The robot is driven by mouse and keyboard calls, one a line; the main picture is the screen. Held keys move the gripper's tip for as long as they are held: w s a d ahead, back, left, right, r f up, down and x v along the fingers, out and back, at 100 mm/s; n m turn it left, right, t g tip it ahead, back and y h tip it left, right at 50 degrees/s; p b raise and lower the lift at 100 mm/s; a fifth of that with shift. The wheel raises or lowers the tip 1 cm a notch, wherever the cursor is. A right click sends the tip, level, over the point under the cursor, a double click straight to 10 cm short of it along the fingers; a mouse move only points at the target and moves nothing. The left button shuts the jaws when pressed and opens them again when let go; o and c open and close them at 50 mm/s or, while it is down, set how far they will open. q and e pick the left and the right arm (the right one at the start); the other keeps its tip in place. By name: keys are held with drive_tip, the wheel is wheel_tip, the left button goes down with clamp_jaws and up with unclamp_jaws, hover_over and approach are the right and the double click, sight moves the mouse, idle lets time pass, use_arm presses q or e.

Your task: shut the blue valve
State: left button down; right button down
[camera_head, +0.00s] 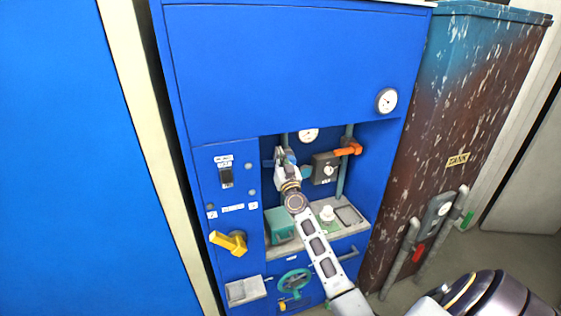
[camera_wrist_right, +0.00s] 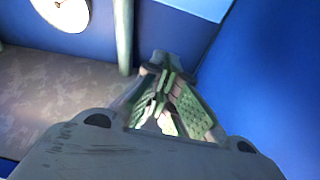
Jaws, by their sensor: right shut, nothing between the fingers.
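My right gripper (camera_head: 281,153) is inside the open recess of the blue cabinet, at the left upright pipe (camera_head: 285,139). Its fingers are closed with nothing between them, and they also show in the right wrist view (camera_wrist_right: 165,85). The blue valve is mostly hidden behind the gripper. A small blue-grey piece (camera_head: 268,163) shows just left of the fingers and may be its handle. I cannot tell whether the fingers touch it or how the handle is turned. My left gripper is not in view.
An orange valve handle (camera_head: 347,149) sits on the right pipe, beside a grey box (camera_head: 325,168). A teal box (camera_head: 281,224) and white knob (camera_head: 326,213) are on the recess shelf. A yellow handle (camera_head: 229,242) juts from the lower left panel. A rusty tank (camera_head: 428,150) stands right.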

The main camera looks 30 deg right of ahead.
drive_tip(key=shift+w+d+f+b, duration=0.2)
drive_tip(key=shift+w+f+b, duration=1.1)
drive_tip(key=shift+f, duration=0.25)
drive_tip(key=shift+f, duration=0.15)
